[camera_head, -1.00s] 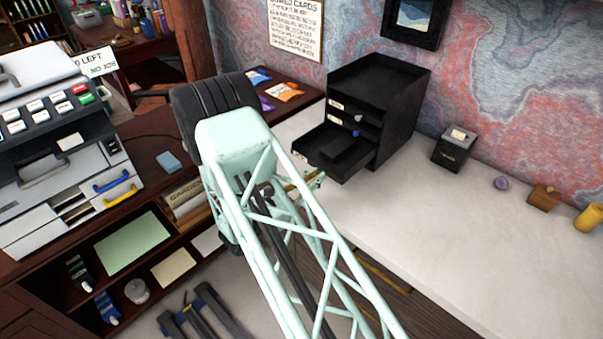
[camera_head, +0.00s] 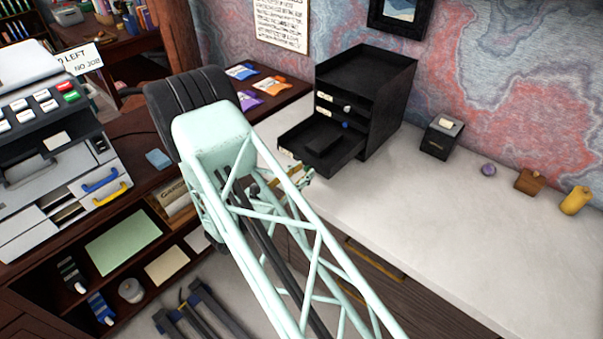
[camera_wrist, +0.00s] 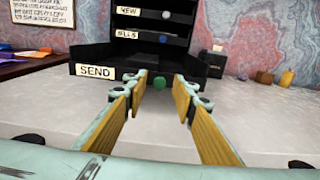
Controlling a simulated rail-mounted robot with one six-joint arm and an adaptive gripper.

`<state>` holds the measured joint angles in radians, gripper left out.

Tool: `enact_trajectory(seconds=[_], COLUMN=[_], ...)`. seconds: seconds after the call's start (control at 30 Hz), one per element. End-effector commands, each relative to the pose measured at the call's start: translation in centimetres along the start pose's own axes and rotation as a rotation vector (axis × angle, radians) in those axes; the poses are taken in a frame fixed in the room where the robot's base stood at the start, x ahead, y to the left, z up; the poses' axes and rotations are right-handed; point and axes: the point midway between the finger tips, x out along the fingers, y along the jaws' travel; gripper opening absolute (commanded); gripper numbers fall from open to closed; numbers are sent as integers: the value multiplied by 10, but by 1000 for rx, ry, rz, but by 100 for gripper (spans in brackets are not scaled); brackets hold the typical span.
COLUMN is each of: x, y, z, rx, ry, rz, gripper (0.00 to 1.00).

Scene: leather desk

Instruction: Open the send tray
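The send tray (camera_wrist: 98,71) is the lowest drawer of a black tray unit, with a white SEND label and a green knob (camera_wrist: 159,82). In the head view the send tray (camera_head: 284,140) stands well out from the unit, with a dark block inside. My gripper (camera_wrist: 155,88) is open in front of it. In the wrist view the knob shows in the gap between the two fingers, touching neither; I cannot tell how far away it is. In the head view my gripper (camera_head: 302,172) is close to the tray's front, partly hidden by my arm.
The black unit (camera_head: 385,85) has upper trays with white labels and knobs. Colourful packets (camera_head: 268,85) lie left.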

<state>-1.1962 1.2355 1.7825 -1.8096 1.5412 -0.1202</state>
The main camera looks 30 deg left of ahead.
Motion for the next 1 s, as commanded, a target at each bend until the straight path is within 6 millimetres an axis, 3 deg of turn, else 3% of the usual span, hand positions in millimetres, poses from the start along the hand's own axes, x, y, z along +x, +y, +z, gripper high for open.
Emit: enact_trajectory(seconds=[0.47, 1.0], x=[-15, -80], y=[1, 1], z=[0, 0], rx=[0, 0], ry=[0, 0], rz=[2, 2], gripper=[25, 25])
